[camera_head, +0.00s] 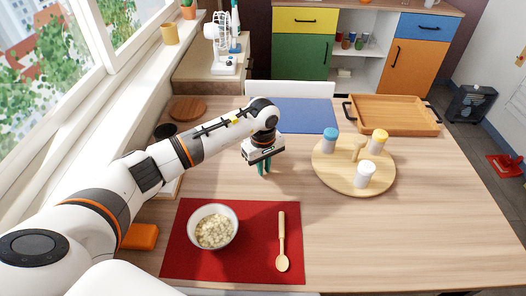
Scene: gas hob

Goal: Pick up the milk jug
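I cannot make out a clear milk jug in the head view. A small white container (365,175) stands upright at the front of the round wooden board (330,177), but I cannot tell whether it is a jug. My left gripper (264,168) points down over the table, left of the board and apart from it. Its teal fingertips are small and close together, and I cannot tell whether they are open or shut. My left arm hides part of the table behind it. My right gripper is out of view.
The board also holds a blue-topped jar (331,141), a yellow-topped jar (378,142) and a wooden piece (359,149). A bowl (213,228) and a spoon (282,240) lie on a red mat (255,262). A wooden tray (391,114) is behind. The right front table is clear.

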